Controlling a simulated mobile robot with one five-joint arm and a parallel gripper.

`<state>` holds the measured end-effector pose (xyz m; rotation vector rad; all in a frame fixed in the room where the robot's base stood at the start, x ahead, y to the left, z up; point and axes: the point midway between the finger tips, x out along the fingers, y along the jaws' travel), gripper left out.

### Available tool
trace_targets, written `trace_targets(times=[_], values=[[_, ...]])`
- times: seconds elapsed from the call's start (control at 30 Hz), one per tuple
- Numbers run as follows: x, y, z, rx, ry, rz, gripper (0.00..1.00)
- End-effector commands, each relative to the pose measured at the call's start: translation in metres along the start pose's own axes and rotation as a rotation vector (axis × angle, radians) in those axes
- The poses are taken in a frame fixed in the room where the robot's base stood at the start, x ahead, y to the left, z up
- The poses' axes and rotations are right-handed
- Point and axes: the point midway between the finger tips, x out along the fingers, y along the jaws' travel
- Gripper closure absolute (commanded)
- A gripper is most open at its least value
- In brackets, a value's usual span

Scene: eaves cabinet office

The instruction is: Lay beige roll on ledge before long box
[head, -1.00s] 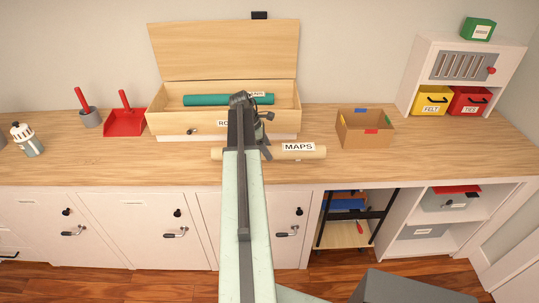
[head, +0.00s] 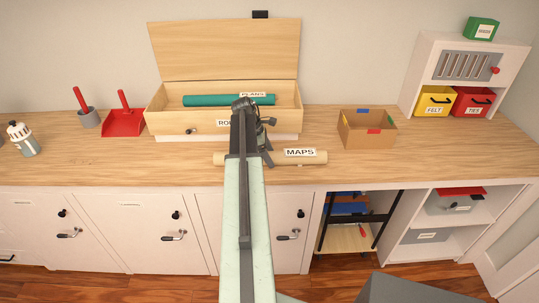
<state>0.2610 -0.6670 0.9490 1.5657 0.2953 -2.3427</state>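The beige roll (head: 312,158), with a white MAPS label, lies on the wooden ledge (head: 80,165) in front of the long box (head: 172,122). The long wooden box has its lid raised against the wall, and a teal roll (head: 205,100) labelled PLANS lies inside. My gripper (head: 266,157) is at the beige roll, left of its label. My arm hides part of the roll and of the box front. The fingers are small and partly hidden, so I cannot tell whether they are closed on the roll.
A small cardboard box (head: 368,135) stands right of the long box. A white cabinet (head: 462,65) with bins is at the right. The ledge's left front is clear.

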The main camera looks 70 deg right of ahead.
Motion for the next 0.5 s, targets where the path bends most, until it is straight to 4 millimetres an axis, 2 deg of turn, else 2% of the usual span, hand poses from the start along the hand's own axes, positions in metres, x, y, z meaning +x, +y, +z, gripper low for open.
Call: trace_targets(times=[0.17, 0.27, 0.37, 0.5], values=[[-0.002, 0.0, 0.001, 0.0, 0.0, 0.0, 0.27], [-0.01, 0.0, 0.003, 0.0, 0.0, 0.0, 0.27], [-0.026, 0.0, 0.004, 0.0, 0.0, 0.0, 0.27], [-0.057, 0.0, 0.005, -0.001, 0.0, 0.0, 0.27]])
